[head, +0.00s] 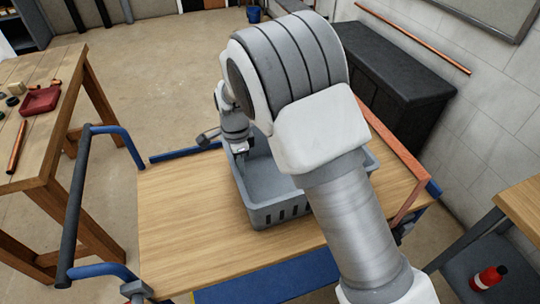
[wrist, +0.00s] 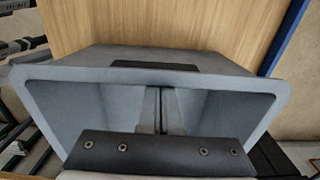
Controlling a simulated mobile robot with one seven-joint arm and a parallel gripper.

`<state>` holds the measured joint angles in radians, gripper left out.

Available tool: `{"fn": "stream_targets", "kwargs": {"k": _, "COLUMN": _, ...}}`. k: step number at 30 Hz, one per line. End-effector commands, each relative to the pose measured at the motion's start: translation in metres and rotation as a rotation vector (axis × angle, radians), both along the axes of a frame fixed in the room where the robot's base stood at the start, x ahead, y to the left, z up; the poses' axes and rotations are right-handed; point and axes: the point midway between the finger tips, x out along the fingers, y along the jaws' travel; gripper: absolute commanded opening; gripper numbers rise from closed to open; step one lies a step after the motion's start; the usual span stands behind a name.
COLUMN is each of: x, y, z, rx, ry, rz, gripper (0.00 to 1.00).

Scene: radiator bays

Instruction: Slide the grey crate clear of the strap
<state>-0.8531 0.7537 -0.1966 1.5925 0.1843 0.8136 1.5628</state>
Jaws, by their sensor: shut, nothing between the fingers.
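The grey crate (head: 272,214) stands on the wooden top of a cart, slotted along its near side. My arm hides much of its right and far parts. In the wrist view the crate (wrist: 60,100) fills the picture, with a dark slot in one wall. My gripper (head: 242,155) points down inside the crate near its left wall. Its fingers (wrist: 160,112) are together, with nothing between them. I cannot tell whether they touch the crate. A reddish-brown strip (head: 408,158) runs along the cart's right side and bends down; I cannot tell whether it is the strap.
The cart top (head: 180,215) is bare left of the crate. A blue rail and dark handle (head: 78,205) stand at its left end. A workbench (head: 45,125) is at the left, a black chest (head: 405,75) behind right, and a red bottle (head: 488,278) on a lower shelf at right.

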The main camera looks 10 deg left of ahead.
Motion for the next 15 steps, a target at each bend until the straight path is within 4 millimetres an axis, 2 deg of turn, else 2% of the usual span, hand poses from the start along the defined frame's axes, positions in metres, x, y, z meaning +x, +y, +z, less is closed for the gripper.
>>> {"fn": "stream_targets", "kwargs": {"k": 1, "x": -0.011, "y": 0.015, "z": 0.002, "rx": 0.000, "ry": 0.001, "rz": 0.007, "gripper": 0.00}}
{"fn": "stream_targets", "kwargs": {"k": 9, "x": -0.056, "y": 0.082, "z": 0.001, "rx": 0.002, "ry": 0.001, "rz": 0.007, "gripper": 0.00}}
{"fn": "stream_targets", "kwargs": {"k": 15, "x": -0.080, "y": 0.119, "z": 0.000, "rx": 0.002, "ry": 0.001, "rz": 0.003, "gripper": 0.00}}
